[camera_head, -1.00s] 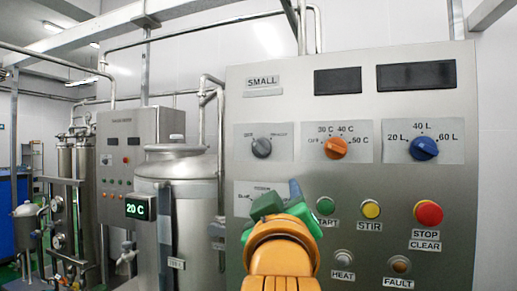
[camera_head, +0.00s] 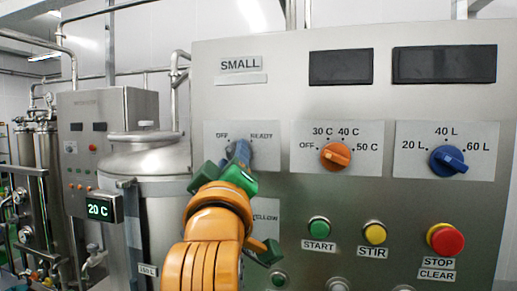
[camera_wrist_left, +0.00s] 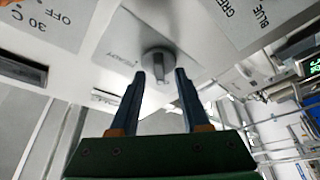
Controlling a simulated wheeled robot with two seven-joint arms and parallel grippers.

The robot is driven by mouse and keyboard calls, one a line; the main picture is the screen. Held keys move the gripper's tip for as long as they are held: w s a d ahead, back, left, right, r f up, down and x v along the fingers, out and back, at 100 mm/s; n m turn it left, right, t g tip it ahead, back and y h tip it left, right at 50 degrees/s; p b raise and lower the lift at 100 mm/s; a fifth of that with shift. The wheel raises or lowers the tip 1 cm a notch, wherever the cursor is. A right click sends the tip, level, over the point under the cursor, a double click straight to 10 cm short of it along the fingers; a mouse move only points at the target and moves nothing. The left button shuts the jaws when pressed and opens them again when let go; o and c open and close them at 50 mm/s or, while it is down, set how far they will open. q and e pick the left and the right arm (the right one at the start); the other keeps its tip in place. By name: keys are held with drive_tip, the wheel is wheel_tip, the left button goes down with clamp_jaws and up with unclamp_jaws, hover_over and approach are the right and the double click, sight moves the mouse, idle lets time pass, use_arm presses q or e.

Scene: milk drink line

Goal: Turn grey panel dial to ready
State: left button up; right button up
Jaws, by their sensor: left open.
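The grey dial sits on a light plate (camera_head: 210,133) marked OFF and READY, under the SMALL label on the steel panel. In the head view my left gripper (camera_head: 237,160) covers nearly all of the dial. The left wrist view, turned over, shows the round grey dial (camera_wrist_left: 158,60) with its raised ridge. There the two dark fingers of the left gripper (camera_wrist_left: 158,75) are apart, one on each side of the ridge. I cannot tell whether they touch it. Where the dial points is unclear. My right gripper is not in view.
To the right are an orange temperature dial (camera_head: 336,156) and a blue litre dial (camera_head: 447,160). Below are the green START button (camera_head: 319,229), yellow STIR button (camera_head: 375,234) and red STOP button (camera_head: 445,239). A steel tank (camera_head: 150,165) stands left of the panel.

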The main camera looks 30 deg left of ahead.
use_arm(q)
drive_tip(key=shift+w+a+f, duration=0.15)
drive_tip(key=shift+w, duration=0.1)
drive_tip(key=shift+c, duration=0.7)
drive_tip(key=shift+s+d, duration=0.1)
drive_tip(key=shift+d, duration=0.1)
clamp_jaws()
